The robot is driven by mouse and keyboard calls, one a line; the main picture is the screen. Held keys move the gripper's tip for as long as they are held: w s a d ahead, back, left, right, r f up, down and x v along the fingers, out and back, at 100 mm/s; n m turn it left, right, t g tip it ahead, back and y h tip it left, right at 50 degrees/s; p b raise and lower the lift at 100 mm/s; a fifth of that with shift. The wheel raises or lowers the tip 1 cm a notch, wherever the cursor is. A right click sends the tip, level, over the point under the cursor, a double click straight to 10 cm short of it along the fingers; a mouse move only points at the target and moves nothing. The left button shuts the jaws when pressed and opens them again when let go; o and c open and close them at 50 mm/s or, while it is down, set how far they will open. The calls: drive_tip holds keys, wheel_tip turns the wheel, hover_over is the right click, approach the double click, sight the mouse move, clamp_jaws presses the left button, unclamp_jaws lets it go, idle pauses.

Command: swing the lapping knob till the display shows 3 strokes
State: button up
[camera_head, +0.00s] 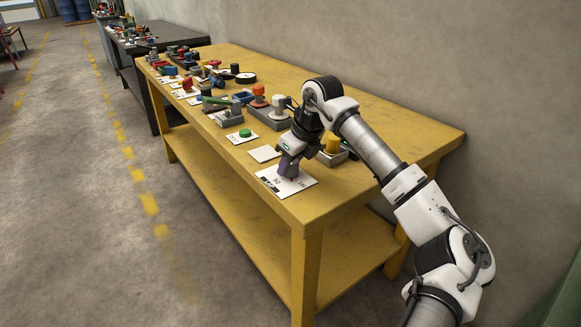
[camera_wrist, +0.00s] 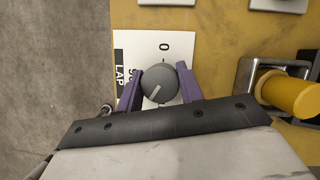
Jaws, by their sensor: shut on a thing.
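The lapping knob (camera_wrist: 158,84) is a round grey knob with a pale pointer line aimed at the lower left in the wrist view. It sits on a white panel (camera_wrist: 135,44) with a black LAP label (camera_wrist: 120,76), a 0 mark above the knob and a partly hidden 90 at its left. In the head view the panel (camera_head: 301,188) lies at the near end of the yellow table. My gripper (camera_wrist: 160,90) has its purple fingers shut on the knob, one at each side. In the head view my gripper (camera_head: 289,168) mostly hides the knob. I cannot make out a stroke count.
A yellow cylinder in a grey holder (camera_wrist: 295,95) stands close to the right of my gripper.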

drive_tip(key=m+h+b, duration=0.1)
drive_tip(key=m+b, duration=0.1)
drive_tip(key=m, duration=0.1)
drive_tip(key=m+t+h+b, duration=0.1)
drive_tip(key=m+b, duration=0.1)
drive_tip(key=m, duration=0.2)
drive_tip(key=shift+f+t+h+b, duration=0.15)
drive_tip(key=shift+t+h+b, duration=0.15)
drive_tip(key=m+h+b, duration=0.1)
drive_tip(key=m+b, duration=0.1)
drive_tip(key=m, duration=0.2)
drive_tip(key=shift+m+h+b, duration=0.9)
drive_tip(key=shift+m+b, duration=0.05)
drive_tip(key=shift+m, duration=0.95)
drive_tip(key=o, duration=1)
drive_tip(key=shift+r, duration=0.2)
drive_tip(key=p+v, duration=0.1)
drive_tip(key=v, duration=1.2)
drive_tip(key=shift+a+r, duration=0.15)
drive_tip(key=shift+r, duration=0.25)
